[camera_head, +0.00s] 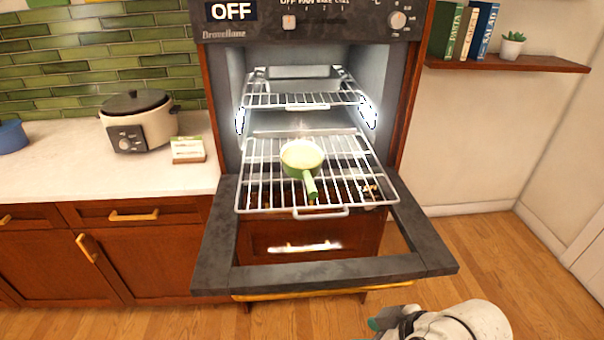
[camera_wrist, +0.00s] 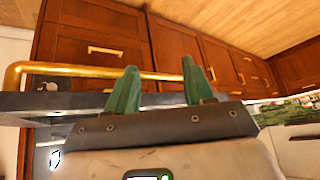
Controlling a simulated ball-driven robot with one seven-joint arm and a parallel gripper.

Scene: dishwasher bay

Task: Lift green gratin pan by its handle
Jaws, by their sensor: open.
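The green gratin pan (camera_head: 302,157) sits on the pulled-out lower rack (camera_head: 260,195) of the open oven. Its green handle (camera_head: 310,187) points toward the front. My gripper (camera_head: 376,323) is at the bottom of the head view, in front of and below the open oven door, well away from the pan. In the wrist view my gripper (camera_wrist: 158,80) shows two green fingers spread apart with nothing between them. The pan is not in the wrist view.
The oven door (camera_head: 325,275) is folded down, with a brass bar (camera_head: 315,291) at its front edge; the bar (camera_wrist: 90,70) also shows close behind my fingers. An upper rack (camera_head: 300,98) is above the pan. A cooker (camera_head: 138,120) stands on the left counter. Floor at right is clear.

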